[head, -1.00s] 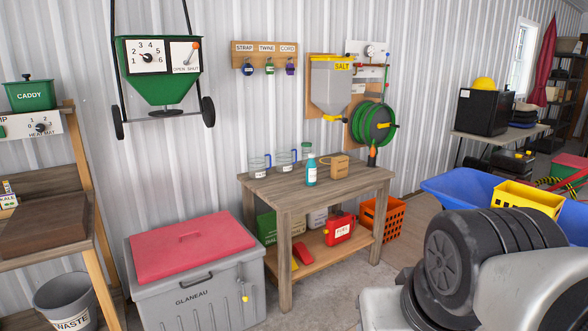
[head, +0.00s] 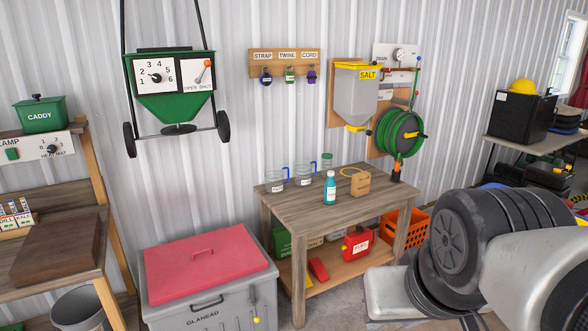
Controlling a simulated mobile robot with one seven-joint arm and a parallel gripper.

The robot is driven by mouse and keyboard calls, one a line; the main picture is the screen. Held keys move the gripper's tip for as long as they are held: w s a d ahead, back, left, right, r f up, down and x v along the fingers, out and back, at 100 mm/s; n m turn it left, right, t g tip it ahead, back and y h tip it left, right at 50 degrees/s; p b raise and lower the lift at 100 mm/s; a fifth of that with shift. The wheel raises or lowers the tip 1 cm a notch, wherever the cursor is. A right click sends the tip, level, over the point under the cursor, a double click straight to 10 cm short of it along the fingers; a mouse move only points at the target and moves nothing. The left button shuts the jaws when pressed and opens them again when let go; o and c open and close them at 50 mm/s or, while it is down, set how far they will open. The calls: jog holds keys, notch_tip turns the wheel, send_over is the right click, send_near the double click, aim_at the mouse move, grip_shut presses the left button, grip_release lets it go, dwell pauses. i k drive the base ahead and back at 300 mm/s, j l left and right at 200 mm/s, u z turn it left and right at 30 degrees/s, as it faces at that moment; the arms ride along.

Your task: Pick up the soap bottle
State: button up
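The soap bottle appears to be the teal bottle (head: 330,188) with a white label and a pale cap. It stands upright near the middle of the wooden table (head: 344,207). Clear measuring jugs with blue handles (head: 303,175) stand to its left, and a wooden block (head: 360,184) stands close to its right. Parts of my arm fill the lower right of the view. My gripper is not in view.
A grey chest with a red lid (head: 205,265) stands left of the table. A red fuel can (head: 357,243) sits on the lower shelf, and an orange crate (head: 413,227) stands at the right. A salt dispenser (head: 356,95) and green hose reel (head: 400,133) hang behind.

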aim_at(330, 185)
jog(key=i+l+u, duration=0.2)
jog(key=i+l, duration=0.2)
jog(key=i, duration=0.25)
jog(key=i+l+u, duration=0.15)
jog(key=i+l, duration=0.3)
jog(key=i, duration=0.2)
jog(key=i+l+u, duration=0.2)
jog(key=i+l, duration=0.35)
jog(key=i+l+u, duration=0.2)
jog(key=i+l, duration=0.4)
jog(key=i+l+u, duration=0.2)
jog(key=i+l, duration=0.3)
jog(key=l, duration=0.3)
